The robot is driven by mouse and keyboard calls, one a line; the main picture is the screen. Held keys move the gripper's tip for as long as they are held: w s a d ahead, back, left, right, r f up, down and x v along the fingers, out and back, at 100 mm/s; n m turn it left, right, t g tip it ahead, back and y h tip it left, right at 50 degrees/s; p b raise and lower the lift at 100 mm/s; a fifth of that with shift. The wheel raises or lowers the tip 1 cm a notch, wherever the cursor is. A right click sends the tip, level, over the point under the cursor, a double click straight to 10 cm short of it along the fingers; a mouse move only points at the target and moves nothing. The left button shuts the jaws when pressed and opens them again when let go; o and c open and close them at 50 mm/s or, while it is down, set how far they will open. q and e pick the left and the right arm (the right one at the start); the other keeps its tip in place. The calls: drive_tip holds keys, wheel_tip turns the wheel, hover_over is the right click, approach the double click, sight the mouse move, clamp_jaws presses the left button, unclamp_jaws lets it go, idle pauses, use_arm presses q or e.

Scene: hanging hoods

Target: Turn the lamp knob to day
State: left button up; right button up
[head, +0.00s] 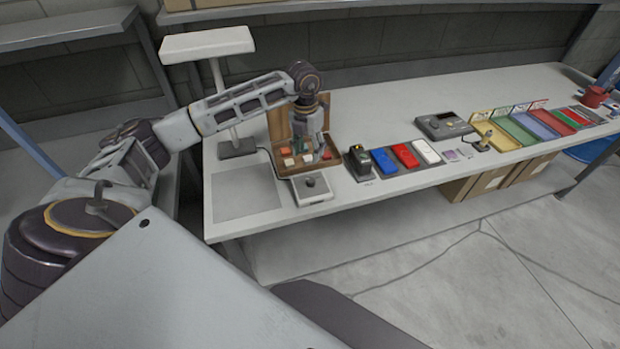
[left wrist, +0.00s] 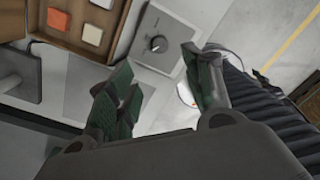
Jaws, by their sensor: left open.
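The lamp knob (head: 311,182) is a dark round dial on a small pale control box (head: 322,197) near the table's front edge. In the left wrist view the knob (left wrist: 157,44) sits on the box's face (left wrist: 139,54); its markings are too small to read. The white lamp (head: 207,44) stands behind on a post, with a cable running toward the box. My left gripper (head: 306,147) is above the wooden case, behind and above the knob. In the left wrist view its fingers (left wrist: 162,90) are spread and empty, apart from the knob. My right gripper is not in view.
An open wooden case (head: 335,158) with coloured blocks stands just behind the control box. A black bottle-like item (head: 359,161) and blue, red and white pieces lie to its right. A grey mat (head: 246,193) lies bare on the left.

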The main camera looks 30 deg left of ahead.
sight(310, 180)
use_arm(q)
drive_tip(key=f, duration=0.4)
drive_tip(key=f+p, duration=0.1)
drive_tip(key=f, duration=0.3)
drive_tip(key=f+p, duration=0.1)
drive_tip(key=f, duration=0.4)
drive_tip(key=shift+d, duration=0.35)
drive_tip(key=shift+c, duration=0.2)
drive_tip(key=c, duration=1)
